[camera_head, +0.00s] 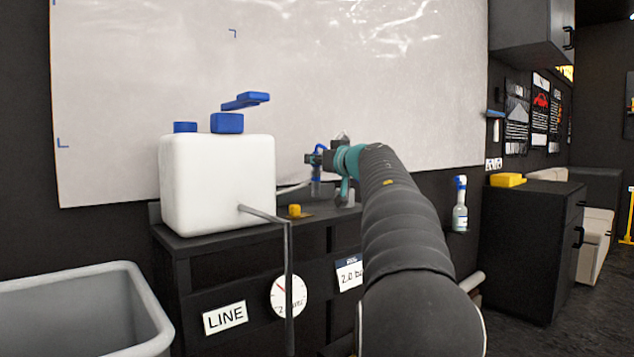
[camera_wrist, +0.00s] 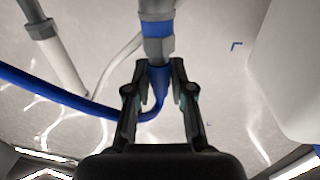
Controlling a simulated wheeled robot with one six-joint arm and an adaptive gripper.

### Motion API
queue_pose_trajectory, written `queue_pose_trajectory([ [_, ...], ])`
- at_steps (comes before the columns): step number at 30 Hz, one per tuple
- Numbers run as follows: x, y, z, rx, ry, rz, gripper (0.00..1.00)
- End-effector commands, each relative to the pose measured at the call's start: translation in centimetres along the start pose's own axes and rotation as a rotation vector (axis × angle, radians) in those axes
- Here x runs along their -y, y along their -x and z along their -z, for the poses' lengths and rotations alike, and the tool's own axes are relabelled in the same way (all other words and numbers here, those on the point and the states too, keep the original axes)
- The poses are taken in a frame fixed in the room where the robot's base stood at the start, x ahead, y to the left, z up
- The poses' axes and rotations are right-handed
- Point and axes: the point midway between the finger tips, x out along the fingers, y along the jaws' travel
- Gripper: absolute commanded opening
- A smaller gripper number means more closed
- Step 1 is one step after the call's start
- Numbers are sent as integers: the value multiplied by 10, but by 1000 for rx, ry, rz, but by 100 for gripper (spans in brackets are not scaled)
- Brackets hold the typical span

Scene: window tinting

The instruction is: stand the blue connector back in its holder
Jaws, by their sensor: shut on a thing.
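My gripper (camera_head: 322,160) is above the dark bench, to the right of the white tank. In the wrist view, its fingers (camera_wrist: 160,72) are closed on the blue connector (camera_wrist: 157,77), which has a blue hose curving off to the left. A grey hex part and grey body (camera_wrist: 157,45) with a blue band run on from the connector towards the top edge. In the head view, a grey-blue piece (camera_head: 316,187) hangs below the gripper. I cannot make out the holder for certain, nor whether the connector's far end touches anything.
The white tank (camera_head: 217,185) with blue caps stands close on the left; a pipe comes off its front. A yellow knob (camera_head: 295,211) is on the bench (camera_head: 215,243). A pale panel (camera_head: 300,80) is behind. A grey bin (camera_head: 130,290) stands front left.

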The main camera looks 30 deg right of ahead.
Motion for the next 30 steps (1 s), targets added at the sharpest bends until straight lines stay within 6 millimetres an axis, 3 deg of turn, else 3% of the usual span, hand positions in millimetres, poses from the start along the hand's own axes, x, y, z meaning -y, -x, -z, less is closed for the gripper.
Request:
queue_pose_trajectory([
  [4, 2, -2, -8, -1, 0, 0, 0],
  [12, 2, -2, -42, 0, 0, 0, 0],
  [24, 1, -1, -43, -1, -1, -1, 0],
  [25, 1, -1, -44, -1, -1, -1, 25],
  [27, 1, -1, -43, -1, 0, 0, 42],
  [28, 1, -1, -43, -1, 0, 0, 47],
  [30, 1, -1, -44, -1, 0, 0, 47],
])
